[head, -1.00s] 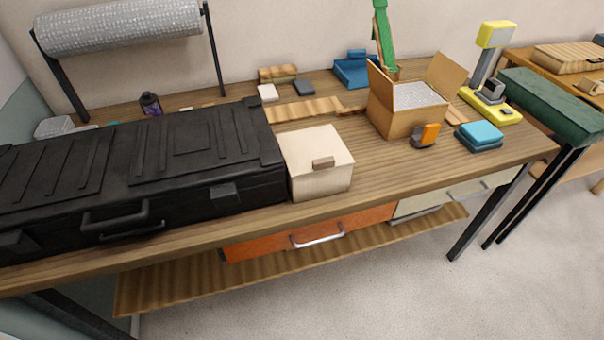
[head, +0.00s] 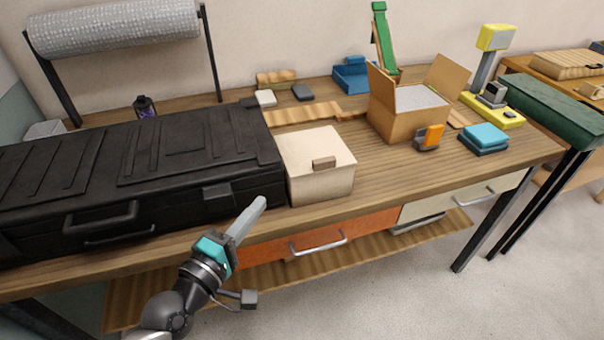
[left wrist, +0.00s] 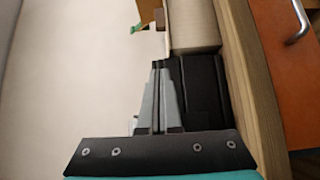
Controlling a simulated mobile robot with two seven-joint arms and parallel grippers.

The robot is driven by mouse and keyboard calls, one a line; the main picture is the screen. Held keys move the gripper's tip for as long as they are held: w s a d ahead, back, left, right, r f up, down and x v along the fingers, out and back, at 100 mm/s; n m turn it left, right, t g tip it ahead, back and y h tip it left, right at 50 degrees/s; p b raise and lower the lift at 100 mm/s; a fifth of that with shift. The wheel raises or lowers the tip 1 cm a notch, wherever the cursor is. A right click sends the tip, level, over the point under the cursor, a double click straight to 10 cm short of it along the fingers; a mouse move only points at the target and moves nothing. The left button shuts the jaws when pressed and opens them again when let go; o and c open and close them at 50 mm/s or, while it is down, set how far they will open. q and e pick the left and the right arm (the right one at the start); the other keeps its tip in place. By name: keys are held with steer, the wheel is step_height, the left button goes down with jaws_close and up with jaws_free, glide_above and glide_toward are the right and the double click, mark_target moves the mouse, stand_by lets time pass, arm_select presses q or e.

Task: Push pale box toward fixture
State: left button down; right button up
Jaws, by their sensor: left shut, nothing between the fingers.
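The pale box (head: 318,180) sits on the wooden table against the right end of the black case (head: 150,170). It has a small brown handle on its front top edge. In the left wrist view the pale box (left wrist: 193,25) is at the top, beyond the black case (left wrist: 203,95). My left gripper (head: 260,202) is shut and empty, in front of the case's right end and lower left of the box, apart from the box. Its closed fingers also show in the left wrist view (left wrist: 160,65). I cannot tell which object is the fixture. My right gripper is not in view.
An open cardboard box (head: 395,125) with grey filling stands to the right. An orange and grey item (head: 428,138) and a teal block (head: 483,134) lie near it. A wooden strip (head: 305,111) lies behind the pale box. Bare tabletop lies between the pale and cardboard boxes.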

arm_select(q)
steer(key=w, duration=0.1)
glide_toward(312, 166)
steer(key=w+a+r, duration=0.1)
steer(key=w+a, duration=0.1)
steer(key=w, duration=0.2)
steer(key=shift+w+d+r, duration=0.1)
steer(key=shift+w+d, duration=0.15)
steer(key=shift+d, duration=0.5)
steer(key=shift+w+d+r, duration=0.1)
steer(key=shift+w+d, duration=0.2)
steer(key=shift+d, duration=0.45)
steer(key=shift+w+d, duration=0.25)
steer(key=shift+d, duration=0.5)
steer(key=shift+d, duration=0.1)
